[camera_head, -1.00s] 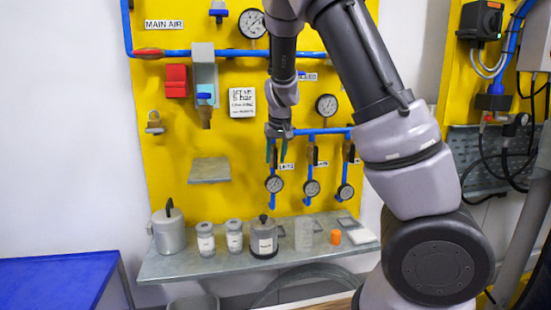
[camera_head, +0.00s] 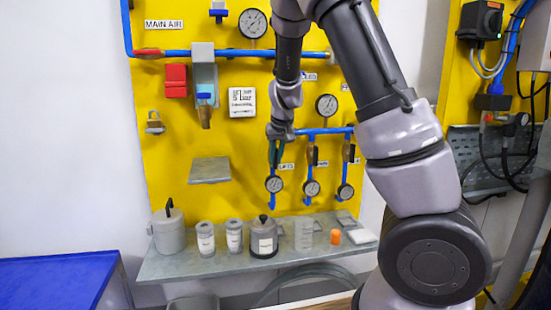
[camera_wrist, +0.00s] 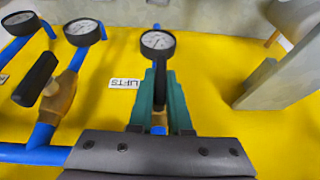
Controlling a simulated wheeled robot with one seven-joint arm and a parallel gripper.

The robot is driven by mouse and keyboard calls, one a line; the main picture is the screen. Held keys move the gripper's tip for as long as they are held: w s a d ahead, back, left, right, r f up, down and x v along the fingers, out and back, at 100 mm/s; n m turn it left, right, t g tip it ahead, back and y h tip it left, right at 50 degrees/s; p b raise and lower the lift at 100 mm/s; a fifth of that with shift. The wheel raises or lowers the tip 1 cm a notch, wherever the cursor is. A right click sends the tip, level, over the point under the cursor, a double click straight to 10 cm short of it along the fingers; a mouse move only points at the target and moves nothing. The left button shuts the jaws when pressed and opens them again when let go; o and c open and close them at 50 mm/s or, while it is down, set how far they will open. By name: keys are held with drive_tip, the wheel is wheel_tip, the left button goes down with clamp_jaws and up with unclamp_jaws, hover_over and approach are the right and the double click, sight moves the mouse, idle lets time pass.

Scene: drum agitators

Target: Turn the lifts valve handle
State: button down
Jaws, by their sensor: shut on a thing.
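The lifts valve sits on the leftmost drop of the blue pipe, beside the LIFTS label (camera_head: 287,167); the label also shows upside down in the wrist view (camera_wrist: 124,83). My gripper (camera_head: 275,156) is at this valve, pointing at the yellow panel. In the wrist view, its green fingers (camera_wrist: 161,88) are close together, shut on the lifts valve handle. The lifts gauge (camera_wrist: 157,42) is just beyond the fingertips.
Two similar valves with dark handles (camera_head: 313,154) stand to the right, each above its own gauge (camera_head: 312,188). A grey shelf (camera_head: 176,267) below carries jars and a canister (camera_head: 263,238). A small grey ledge (camera_head: 210,170) juts from the panel left of my gripper.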

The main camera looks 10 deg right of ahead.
drive_tip(key=shift+d+m+y, duration=0.3)
drive_tip(key=shift+y, duration=1)
drive_tip(key=y, duration=0.3)
drive_tip(key=shift+d+m, duration=0.1)
drive_tip(key=shift+m, duration=0.2)
drive_tip(key=y, duration=0.3)
drive_tip(key=shift+f+m, duration=0.2)
drive_tip(key=shift+m, duration=0.2)
drive_tip(key=shift+m+t+y, duration=0.4)
drive_tip(key=shift+t+y, duration=0.1)
drive_tip(key=shift+y, duration=1.1)
drive_tip(key=c, duration=0.9)
unclamp_jaws()
drive_tip(key=shift+o, duration=0.2)
